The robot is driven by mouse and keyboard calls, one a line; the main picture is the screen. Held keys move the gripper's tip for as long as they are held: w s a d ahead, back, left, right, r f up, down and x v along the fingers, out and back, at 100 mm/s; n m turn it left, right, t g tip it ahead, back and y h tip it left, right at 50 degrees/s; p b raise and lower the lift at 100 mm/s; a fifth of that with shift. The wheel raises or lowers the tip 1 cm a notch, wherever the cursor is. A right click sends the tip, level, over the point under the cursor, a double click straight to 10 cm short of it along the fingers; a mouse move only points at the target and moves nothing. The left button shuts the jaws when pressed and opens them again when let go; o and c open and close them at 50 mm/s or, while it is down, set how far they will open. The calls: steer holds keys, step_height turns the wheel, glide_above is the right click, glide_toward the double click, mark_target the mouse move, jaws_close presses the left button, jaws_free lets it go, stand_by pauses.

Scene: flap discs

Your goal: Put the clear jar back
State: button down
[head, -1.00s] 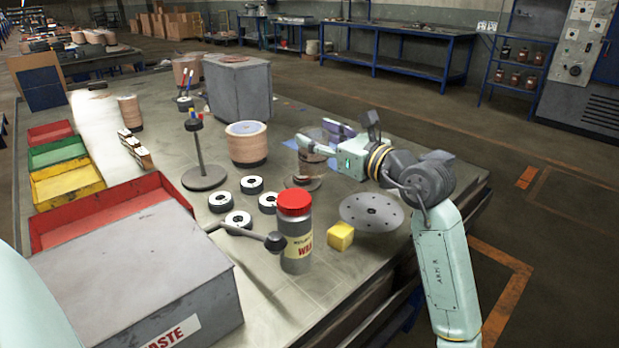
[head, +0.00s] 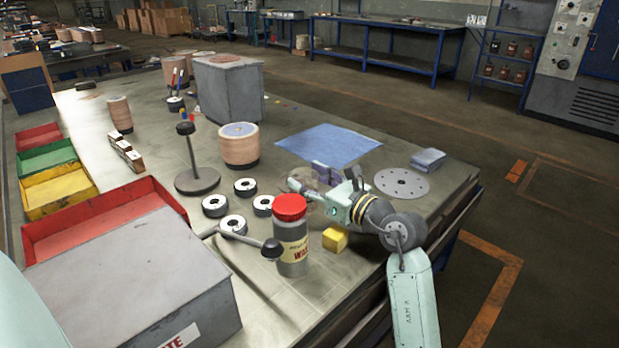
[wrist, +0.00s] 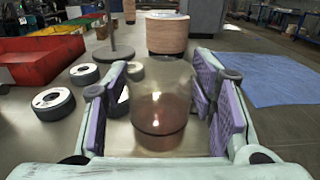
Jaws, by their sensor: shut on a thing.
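The clear jar (wrist: 160,100) is see-through glass with a brownish tint, darker low down. In the wrist view it stands upright between the two purple-padded fingers of my gripper (wrist: 162,98), which is shut on it. In the head view the jar (head: 326,175) is faint and partly hidden by my gripper (head: 312,183). It is over the bench, behind the red-lidded jar and in front of the blue cloth. I cannot tell whether its base touches the bench.
A red-lidded labelled jar (head: 292,240) and a yellow block (head: 335,239) stand near the front edge. Several black-and-white rings (head: 245,187) lie to the left. A blue cloth (head: 328,146) lies bare behind; a holed metal disc (head: 401,184) lies right. A copper-coloured drum (head: 239,148) stands beyond.

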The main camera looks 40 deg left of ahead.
steer(key=shift+f, duration=0.2)
steer(key=c, duration=0.7)
jaws_free()
